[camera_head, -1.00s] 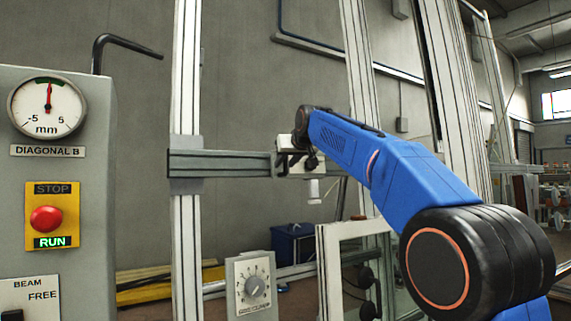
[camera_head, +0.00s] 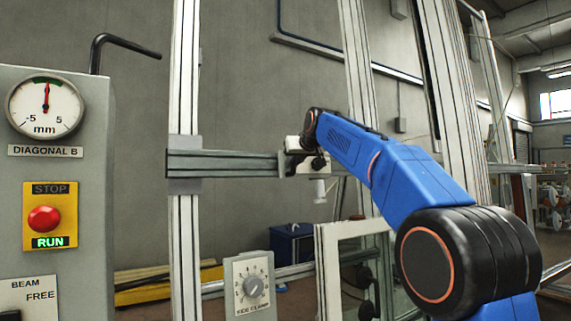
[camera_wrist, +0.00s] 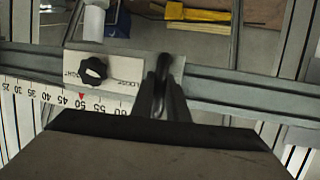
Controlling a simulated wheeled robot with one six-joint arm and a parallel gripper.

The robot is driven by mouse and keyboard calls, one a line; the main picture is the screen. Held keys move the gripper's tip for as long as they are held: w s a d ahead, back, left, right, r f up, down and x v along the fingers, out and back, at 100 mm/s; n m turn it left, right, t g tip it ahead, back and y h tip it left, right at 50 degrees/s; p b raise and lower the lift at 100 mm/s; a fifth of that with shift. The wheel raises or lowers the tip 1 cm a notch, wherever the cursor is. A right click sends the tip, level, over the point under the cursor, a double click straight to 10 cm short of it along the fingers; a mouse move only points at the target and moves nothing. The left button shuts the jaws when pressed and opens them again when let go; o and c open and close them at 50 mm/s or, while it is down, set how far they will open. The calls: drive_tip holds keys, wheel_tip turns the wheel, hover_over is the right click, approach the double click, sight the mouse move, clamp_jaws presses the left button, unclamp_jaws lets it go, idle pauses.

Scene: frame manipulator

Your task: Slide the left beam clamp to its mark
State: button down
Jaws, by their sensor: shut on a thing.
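The beam clamp is a pale block (camera_head: 294,144) on the horizontal grey beam (camera_head: 225,163), right of the front upright in the head view. In the wrist view the clamp (camera_wrist: 125,72) is a white plate with a black knob (camera_wrist: 93,71) between the words TIGHT and LOOSE. A scale (camera_wrist: 45,92) runs along the beam below it. A small red triangle (camera_wrist: 81,96) sits near the 50. My gripper (camera_wrist: 163,85) is shut on a dark upright part at the clamp's right end, partly hidden by the fingers. In the head view my gripper (camera_head: 309,161) is small and dark.
A grey control box with a DIAGONAL B dial (camera_head: 45,108) stands at left, its needle near the top green band. The RUN lamp (camera_head: 48,242) is lit green. A side clamp dial (camera_head: 253,288) and a white window frame (camera_head: 325,275) stand below the beam.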

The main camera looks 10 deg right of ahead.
drive_tip(key=shift+w+d, duration=0.2)
drive_tip(key=shift+d, duration=0.45)
drive_tip(key=c, duration=1.7)
unclamp_jaws()
drive_tip(key=v, duration=1.7)
drive_tip(key=shift+s+d+r, duration=0.1)
drive_tip(key=shift+s+r, duration=0.05)
drive_tip(key=s+f+g, duration=0.3)
drive_tip(key=s+f, duration=1.1)
drive_tip(key=f, duration=0.6)
drive_tip(key=s+f+m+g+h, duration=0.1)
drive_tip(key=s+f+g, duration=0.2)
drive_tip(key=s+f, duration=1.1)
drive_tip(key=s+f+g, duration=0.2)
drive_tip(key=s+f, duration=1.2)
drive_tip(key=f, duration=1.2)
drive_tip(key=shift+d+m+g, duration=0.2)
drive_tip(key=shift+m+g, duration=0.1)
drive_tip(key=shift+g, duration=0.1)
